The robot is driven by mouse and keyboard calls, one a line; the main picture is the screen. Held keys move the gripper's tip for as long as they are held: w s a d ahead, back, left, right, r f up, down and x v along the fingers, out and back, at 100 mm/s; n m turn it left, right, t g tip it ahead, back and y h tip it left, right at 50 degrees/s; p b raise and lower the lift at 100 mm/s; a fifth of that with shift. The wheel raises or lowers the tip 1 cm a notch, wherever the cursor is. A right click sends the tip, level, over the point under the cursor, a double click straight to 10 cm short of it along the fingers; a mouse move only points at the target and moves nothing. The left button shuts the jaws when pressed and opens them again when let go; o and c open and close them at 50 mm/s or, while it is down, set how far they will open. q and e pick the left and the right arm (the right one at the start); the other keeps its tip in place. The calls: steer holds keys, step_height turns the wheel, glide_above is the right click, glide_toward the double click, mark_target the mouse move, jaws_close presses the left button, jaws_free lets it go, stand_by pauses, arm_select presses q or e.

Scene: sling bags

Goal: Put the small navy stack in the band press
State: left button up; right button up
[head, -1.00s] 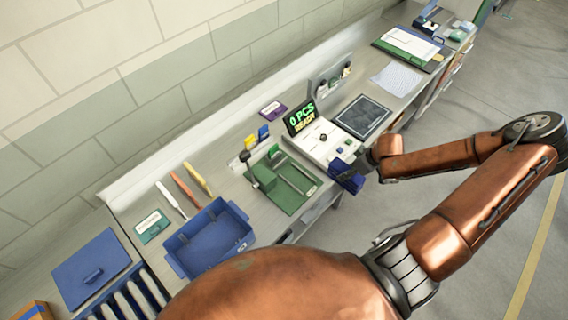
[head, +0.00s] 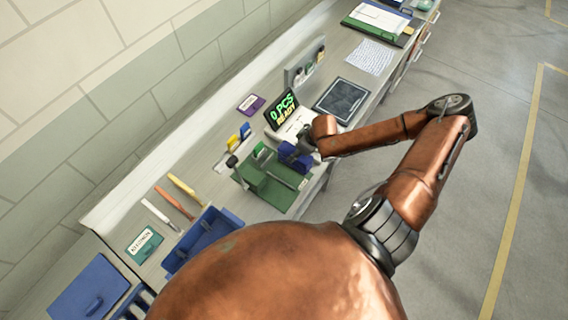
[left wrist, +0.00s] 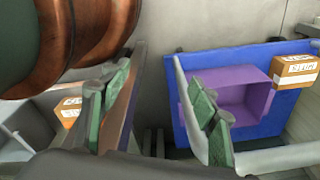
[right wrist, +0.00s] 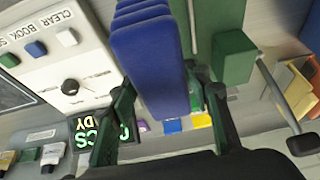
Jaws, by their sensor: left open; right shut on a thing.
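My right gripper (right wrist: 160,105) is shut on the small navy stack (right wrist: 150,60), which fills the space between its green-padded fingers. In the head view the navy stack (head: 294,156) is over the right part of the green band press (head: 268,186); I cannot tell whether it touches it. In the right wrist view the press's green block (right wrist: 233,58) stands to the right of the stack, apart from it. My left gripper (left wrist: 160,112) is open and empty, away from the press; it does not show in the head view.
A white counter with a display reading 0 PCS READY (head: 282,110) stands just behind the stack. A blue tray (head: 205,238) lies left of the press. A dark pad (head: 341,100) lies to the right. The left wrist view shows a blue panel with a purple bin (left wrist: 235,95).

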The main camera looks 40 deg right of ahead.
steer(key=a+f, duration=0.1)
steer(key=w+a+f, duration=0.2)
steer(key=f, duration=0.1)
steer(key=shift+f+p, duration=0.1)
steer(key=shift+p, duration=0.3)
steer(key=shift+w+a+f, duration=0.15)
steer(key=shift+w+f, duration=0.05)
steer(key=shift+f, duration=0.3)
steer(key=f, duration=0.3)
steer(key=shift+w+a+p, duration=0.1)
steer(key=shift+a+p, duration=0.15)
steer(key=shift+p, duration=0.05)
arm_select(q)
steer(key=shift+w+r, duration=0.25)
steer(key=shift+r, duration=0.65)
arm_select(e)
steer(key=shift+f, duration=0.3)
arm_select(q)
steer(key=shift+a, duration=0.1)
arm_select(e)
steer(key=shift+f, duration=0.15)
steer(key=o, duration=1.4)
steer(key=shift+c, duration=0.2)
arm_select(q)
steer(key=shift+w, duration=0.15)
steer(key=shift+f+b, duration=0.7)
steer(key=shift+f, duration=0.05)
arm_select(e)
steer(key=v, duration=1.2)
